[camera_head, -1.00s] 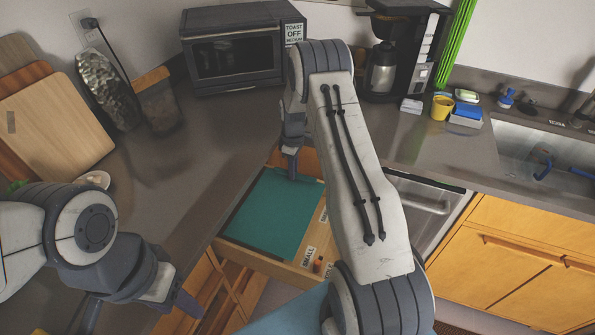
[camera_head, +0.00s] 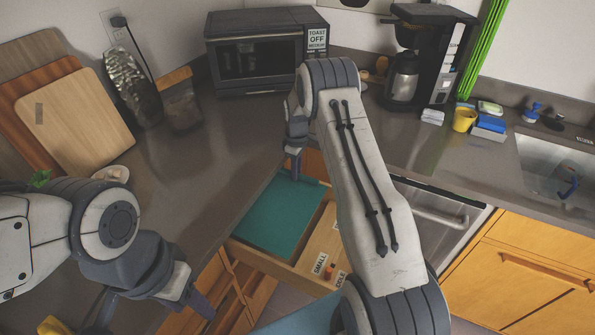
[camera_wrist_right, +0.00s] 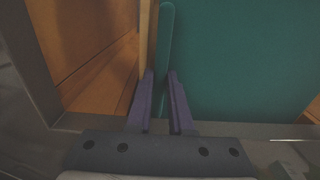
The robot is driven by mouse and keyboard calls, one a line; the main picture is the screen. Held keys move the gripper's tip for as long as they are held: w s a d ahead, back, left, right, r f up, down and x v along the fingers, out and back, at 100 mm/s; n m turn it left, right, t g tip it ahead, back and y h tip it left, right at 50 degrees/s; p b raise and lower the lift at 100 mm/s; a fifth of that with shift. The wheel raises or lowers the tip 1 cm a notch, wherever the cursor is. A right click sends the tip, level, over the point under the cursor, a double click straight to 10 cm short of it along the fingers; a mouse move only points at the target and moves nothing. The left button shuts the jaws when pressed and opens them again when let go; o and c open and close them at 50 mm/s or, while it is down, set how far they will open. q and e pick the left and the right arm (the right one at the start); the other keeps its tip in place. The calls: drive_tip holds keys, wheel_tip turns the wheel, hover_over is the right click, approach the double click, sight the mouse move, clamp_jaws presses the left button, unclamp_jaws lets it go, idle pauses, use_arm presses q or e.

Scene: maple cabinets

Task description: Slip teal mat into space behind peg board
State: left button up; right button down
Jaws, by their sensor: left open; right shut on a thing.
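The teal mat (camera_head: 277,218) is at the open drawer, its broad face covering the left part. My right gripper (camera_head: 293,172) reaches down at the drawer's far end. In the right wrist view, its fingers (camera_wrist_right: 161,100) are shut on a narrow teal edge, next to a wooden wall and beside the broad teal face (camera_wrist_right: 240,60). I cannot tell whether edge and face are one piece. The peg board (camera_head: 322,255), pale wood labelled SMALL with small pegs, is right of the teal face; my right arm hides part of it. My left gripper (camera_head: 195,305) is open and empty, low at left.
The drawer's wooden front (camera_head: 275,268) stands out from the grey counter (camera_head: 215,165). A toaster oven (camera_head: 265,50), coffee maker (camera_head: 425,60) and yellow cup (camera_head: 464,120) stand at the back. Cutting boards (camera_head: 75,120) lean at left. A dishwasher (camera_head: 430,220) is right of the drawer.

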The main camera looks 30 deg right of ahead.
drive_tip(key=c, duration=0.7)
unclamp_jaws()
drive_tip(key=shift+c, duration=0.2)
wheel_tip(320, 180, up, 10)
drive_tip(key=b, duration=0.2)
drive_tip(key=s+a+r, duration=0.3)
drive_tip(key=a+r, duration=0.1)
drive_tip(key=a, duration=0.3)
drive_tip(key=s+a+r, duration=0.3)
drive_tip(key=s+a, duration=0.1)
drive_tip(key=a, duration=0.4)
drive_tip(key=s+a+r, duration=0.3)
drive_tip(key=s+a, duration=0.5)
drive_tip(key=s, duration=0.1)
drive_tip(key=s+a+y, duration=0.1)
drive_tip(key=s+a, duration=0.1)
drive_tip(key=s, duration=2)
drive_tip(key=shift+a+f, duration=0.2)
drive_tip(key=shift+a, duration=0.2)
